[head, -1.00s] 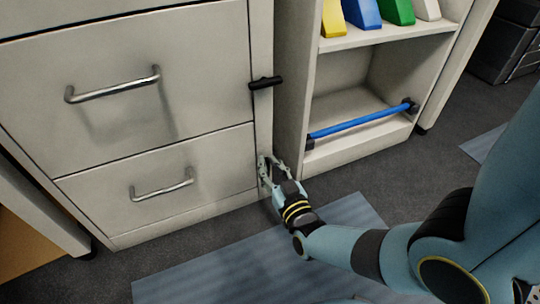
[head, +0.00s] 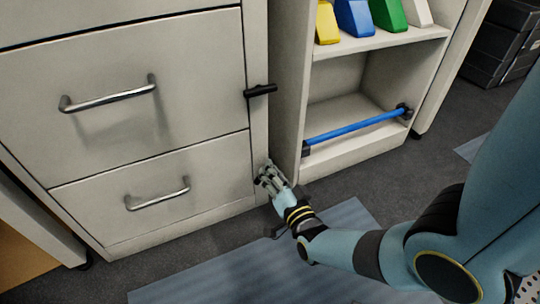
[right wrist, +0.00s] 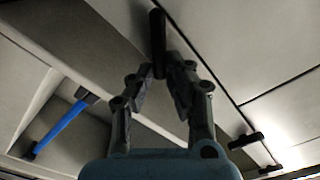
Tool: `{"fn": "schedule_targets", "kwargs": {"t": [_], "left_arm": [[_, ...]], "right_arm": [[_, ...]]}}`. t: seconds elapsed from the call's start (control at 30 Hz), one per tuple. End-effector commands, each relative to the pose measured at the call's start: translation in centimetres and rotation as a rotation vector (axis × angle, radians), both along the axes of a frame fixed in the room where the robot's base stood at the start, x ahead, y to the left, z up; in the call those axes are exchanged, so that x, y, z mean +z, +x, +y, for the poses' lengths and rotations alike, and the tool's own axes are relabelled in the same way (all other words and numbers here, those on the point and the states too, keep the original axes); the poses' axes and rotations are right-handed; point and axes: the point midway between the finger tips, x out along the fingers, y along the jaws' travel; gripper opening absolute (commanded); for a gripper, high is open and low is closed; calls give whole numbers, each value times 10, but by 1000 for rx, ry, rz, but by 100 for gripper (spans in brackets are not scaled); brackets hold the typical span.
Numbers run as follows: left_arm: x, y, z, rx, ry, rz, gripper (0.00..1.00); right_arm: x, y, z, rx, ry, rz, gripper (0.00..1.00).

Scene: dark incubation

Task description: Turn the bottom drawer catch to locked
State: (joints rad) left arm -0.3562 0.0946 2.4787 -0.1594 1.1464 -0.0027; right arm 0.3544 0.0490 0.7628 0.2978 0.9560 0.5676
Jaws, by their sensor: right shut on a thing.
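The bottom drawer (head: 100,205) of the pale cabinet is closed, with a metal bar handle (head: 157,194). My right gripper (head: 266,172) is at the cabinet's edge strip, just right of this drawer. In the head view it hides the bottom catch. In the right wrist view the bottom catch (right wrist: 157,32) is a dark bar between the fingertips of my right gripper (right wrist: 160,75), which is shut on it. The exact angle of the bar is hard to tell. My left gripper is not in view.
A black catch (head: 260,90) lies level across the strip beside the drawer above. To the right stands an open shelf (head: 365,50) with coloured files and a blue rail (head: 355,128). A blue-grey mat (head: 250,270) lies on the dark floor.

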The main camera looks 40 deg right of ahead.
Motion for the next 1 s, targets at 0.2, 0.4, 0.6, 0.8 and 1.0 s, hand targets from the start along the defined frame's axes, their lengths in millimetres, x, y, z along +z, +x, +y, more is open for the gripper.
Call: {"fn": "schedule_targets", "kwargs": {"t": [0.2,0.4,0.6,0.8,1.0], "left_arm": [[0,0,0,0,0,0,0],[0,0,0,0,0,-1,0],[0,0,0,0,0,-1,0],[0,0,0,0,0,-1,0],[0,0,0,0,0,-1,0]], "right_arm": [[-4,-1,-4,-1,197,-47,0],[-9,-2,-7,-1,380,-91,0],[-13,-2,-9,-1,555,-133,0],[-17,-3,-10,-2,700,-166,0],[-20,-3,-11,-3,799,-191,0]]}}
